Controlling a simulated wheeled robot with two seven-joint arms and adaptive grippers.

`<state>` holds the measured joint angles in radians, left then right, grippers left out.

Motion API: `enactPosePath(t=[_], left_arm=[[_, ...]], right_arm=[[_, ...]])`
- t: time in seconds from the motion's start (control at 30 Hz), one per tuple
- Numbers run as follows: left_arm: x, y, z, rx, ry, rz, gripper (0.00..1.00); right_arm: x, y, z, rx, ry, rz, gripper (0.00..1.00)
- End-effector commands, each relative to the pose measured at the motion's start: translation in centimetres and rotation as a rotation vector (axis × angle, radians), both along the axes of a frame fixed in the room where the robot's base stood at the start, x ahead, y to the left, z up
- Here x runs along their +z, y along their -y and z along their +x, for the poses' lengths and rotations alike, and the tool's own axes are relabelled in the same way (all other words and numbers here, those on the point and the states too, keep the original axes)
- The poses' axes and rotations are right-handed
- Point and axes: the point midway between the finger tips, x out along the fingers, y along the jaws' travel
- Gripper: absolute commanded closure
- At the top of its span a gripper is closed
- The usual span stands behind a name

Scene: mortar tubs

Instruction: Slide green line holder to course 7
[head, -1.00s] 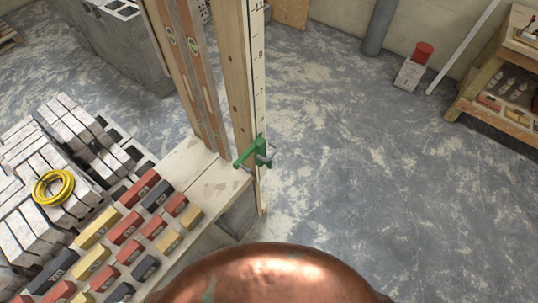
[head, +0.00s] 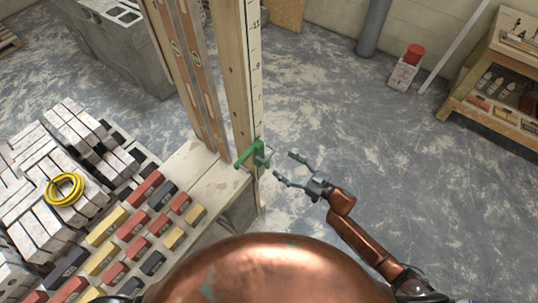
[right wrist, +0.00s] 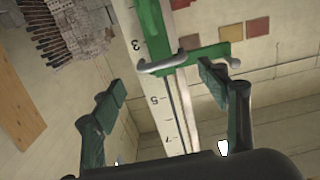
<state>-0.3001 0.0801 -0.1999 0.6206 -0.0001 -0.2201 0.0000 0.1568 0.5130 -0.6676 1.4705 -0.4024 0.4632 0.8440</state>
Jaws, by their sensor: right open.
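The green line holder (head: 258,152) is on the lower part of the upright wooden post with a numbered course scale (head: 254,75). In the right wrist view, the holder (right wrist: 207,54) has a grey handle across the scale between the marks 3 and 5. My right gripper (head: 284,166) is open and empty, just right of the holder in the head view. In the right wrist view its fingers (right wrist: 162,84) are spread to either side of the scale, apart from the handle. My left gripper is out of view.
Two spirit levels (head: 188,70) stand left of the post. Coloured blocks (head: 130,225) and grey bricks with a yellow line coil (head: 65,189) lie to the left. A wooden shelf (head: 500,70) stands at the far right.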

Motion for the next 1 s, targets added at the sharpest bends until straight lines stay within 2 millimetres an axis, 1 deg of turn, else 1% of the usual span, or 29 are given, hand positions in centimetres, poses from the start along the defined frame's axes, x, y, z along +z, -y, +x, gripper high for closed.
enactPosePath(t=[0.13, 0.4, 0.5, 0.63, 0.9, 0.93, 1.0], left_arm=[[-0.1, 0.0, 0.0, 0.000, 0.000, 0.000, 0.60], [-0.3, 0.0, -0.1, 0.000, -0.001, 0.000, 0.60], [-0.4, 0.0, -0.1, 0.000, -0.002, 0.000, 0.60], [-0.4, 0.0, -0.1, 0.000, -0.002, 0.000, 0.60], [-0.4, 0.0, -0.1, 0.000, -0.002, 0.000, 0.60], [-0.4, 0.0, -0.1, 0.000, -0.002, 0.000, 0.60], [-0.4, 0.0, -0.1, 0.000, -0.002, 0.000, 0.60]], right_arm=[[0.2, -1.3, 0.7, 0.007, 0.002, 0.004, 0.32], [0.1, -4.7, 3.2, 0.005, 0.002, 0.002, 0.32], [0.1, -5.6, 3.9, 0.004, 0.002, 0.002, 0.32], [0.1, -6.2, 4.4, 0.004, 0.002, 0.002, 0.32], [0.1, -6.4, 4.5, 0.005, 0.001, 0.002, 0.32], [0.1, -6.4, 4.5, 0.005, 0.001, 0.002, 0.33], [0.1, -6.4, 4.5, 0.005, 0.001, 0.002, 0.38]])
